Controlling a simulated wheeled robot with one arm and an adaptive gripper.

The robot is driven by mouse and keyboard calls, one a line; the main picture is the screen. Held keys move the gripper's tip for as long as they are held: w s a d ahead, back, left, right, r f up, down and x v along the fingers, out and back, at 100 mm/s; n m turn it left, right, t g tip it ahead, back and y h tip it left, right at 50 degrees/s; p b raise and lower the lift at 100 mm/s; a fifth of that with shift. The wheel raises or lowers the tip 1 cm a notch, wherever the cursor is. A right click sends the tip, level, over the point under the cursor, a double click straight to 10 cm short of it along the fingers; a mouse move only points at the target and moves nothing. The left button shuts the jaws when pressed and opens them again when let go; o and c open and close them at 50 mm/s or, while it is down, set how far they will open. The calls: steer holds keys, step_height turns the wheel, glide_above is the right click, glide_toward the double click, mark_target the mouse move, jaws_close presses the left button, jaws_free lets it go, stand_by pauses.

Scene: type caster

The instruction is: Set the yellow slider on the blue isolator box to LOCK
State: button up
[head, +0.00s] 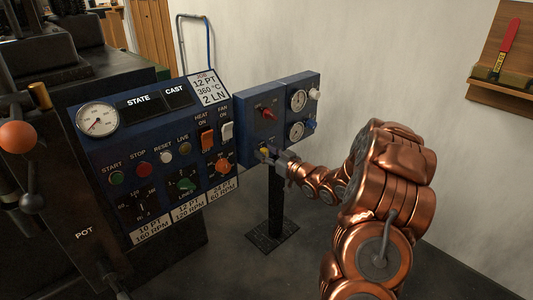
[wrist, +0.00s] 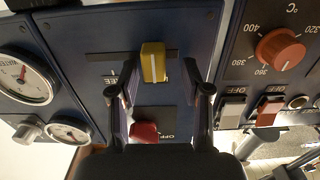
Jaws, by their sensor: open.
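The blue isolator box (head: 249,128) stands on a dark post, right of the main panel. Its yellow slider (head: 262,154) is low on its front, partly hidden by my gripper (head: 272,155). In the wrist view, which looks upside down, the yellow slider (wrist: 153,62) has a pale line down its middle. My gripper (wrist: 160,92) is open, with one finger to each side of the slider's line and gaps between. I cannot see contact. The red handle (wrist: 145,132) is on the same box face. I cannot read a LOCK mark or tell the slider's setting.
A gauge box (head: 312,108) with two dials adjoins the isolator box on the right. The main control panel (head: 130,185) with switches and knobs is close on the left. The post's base plate (head: 272,235) is on the floor. A wooden shelf (head: 500,93) hangs on the right wall.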

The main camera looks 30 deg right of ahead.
steer(key=v, duration=1.2)
stand_by(0.6)
step_height(320, 180, up, 9)
steer(key=w+g+h+p, duration=0.2)
steer(key=g+h+p, duration=0.25)
steer(key=p, duration=0.65)
steer(key=s+a+r+m+g+h+p, duration=0.25)
steer(key=s+r+g+p, duration=0.3)
steer(key=r+p, duration=0.5)
steer(key=s+a+r+g+y+p, duration=0.1)
steer(key=s+a+r+g+p, duration=0.2)
steer(key=s+a+r+p, duration=0.3)
steer(key=s+a+r+g+y+p, duration=0.1)
steer(key=s+a+r+g+p, duration=0.2)
steer(key=s, duration=1.2)
steer(key=s+a+r+g+y+p, duration=0.1)
steer(key=s+a+r+g+p, duration=0.2)
steer(key=s+a+r+p, duration=0.6)
steer(key=s+a+r, duration=0.1)
steer(key=a+r, duration=0.2)
steer(key=a, duration=0.2)
steer(key=shift+s+r, duration=0.3)
steer(key=shift+r, duration=0.1)
